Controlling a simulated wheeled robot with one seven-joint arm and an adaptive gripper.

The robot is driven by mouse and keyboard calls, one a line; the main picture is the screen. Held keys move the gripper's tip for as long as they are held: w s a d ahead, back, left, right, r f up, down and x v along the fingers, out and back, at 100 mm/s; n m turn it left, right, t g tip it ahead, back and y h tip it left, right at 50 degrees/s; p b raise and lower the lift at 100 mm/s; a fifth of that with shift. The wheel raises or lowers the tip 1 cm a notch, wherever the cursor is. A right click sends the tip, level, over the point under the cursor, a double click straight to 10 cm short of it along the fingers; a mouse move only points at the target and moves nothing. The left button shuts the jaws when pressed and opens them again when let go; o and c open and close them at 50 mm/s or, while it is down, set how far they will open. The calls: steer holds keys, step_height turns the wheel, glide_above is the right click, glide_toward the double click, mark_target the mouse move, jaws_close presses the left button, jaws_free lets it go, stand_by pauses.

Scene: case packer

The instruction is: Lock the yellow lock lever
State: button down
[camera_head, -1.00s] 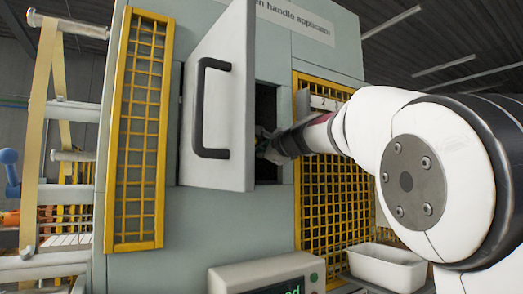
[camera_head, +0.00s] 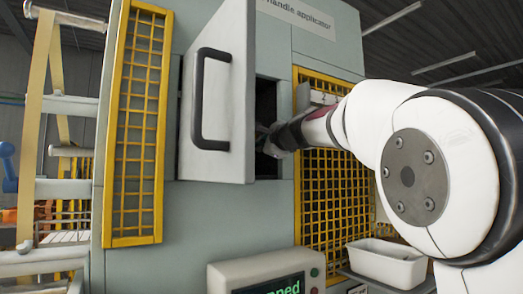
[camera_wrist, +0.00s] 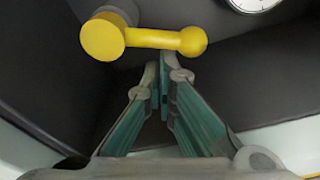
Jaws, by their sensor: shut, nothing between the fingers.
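The yellow lock lever (camera_wrist: 150,38) shows in the wrist view, near the top middle. It has a large round hub at the left and a ball end at the right, and lies about level in the picture. My gripper (camera_wrist: 163,75) is shut and empty, its fingertips close below the lever near the ball end. I cannot tell whether they touch it. In the head view my gripper (camera_head: 270,140) reaches into the dark opening of the machine, and the open door partly hides it. The lever is hidden in that view.
The grey door (camera_head: 222,90) with a black handle (camera_head: 200,100) stands open left of my gripper. Yellow mesh guards (camera_head: 137,130) flank the opening. A white bin (camera_head: 385,262) and a display panel (camera_head: 270,275) are below. A round gauge (camera_wrist: 255,2) is above right of the lever.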

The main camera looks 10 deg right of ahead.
steer(key=shift+a+r+n+b, duration=0.15)
steer(key=shift+n+b, duration=0.2)
steer(key=shift+n, duration=0.15)
steer(key=shift+s+a+r+n+t+y+b, duration=0.15)
steer(key=shift+a+r+n+b, duration=0.35)
steer(key=shift+n+b, duration=1)
steer(key=shift+s+a+r+n+t+y+b, duration=0.1)
steer(key=shift+s+a+r+n+t+b, duration=0.15)
steer(key=shift+a+n+b, duration=0.85)
steer(key=shift+s+a+r+n+t+y+b, duration=0.1)
steer(key=shift+s+a+r+n+t+b, duration=0.15)
steer(key=shift+n+b, duration=1.65)
steer(key=shift+r+n+p, duration=0.1)
steer(key=shift+n+p, duration=0.2)
steer(key=shift+n, duration=0.1)
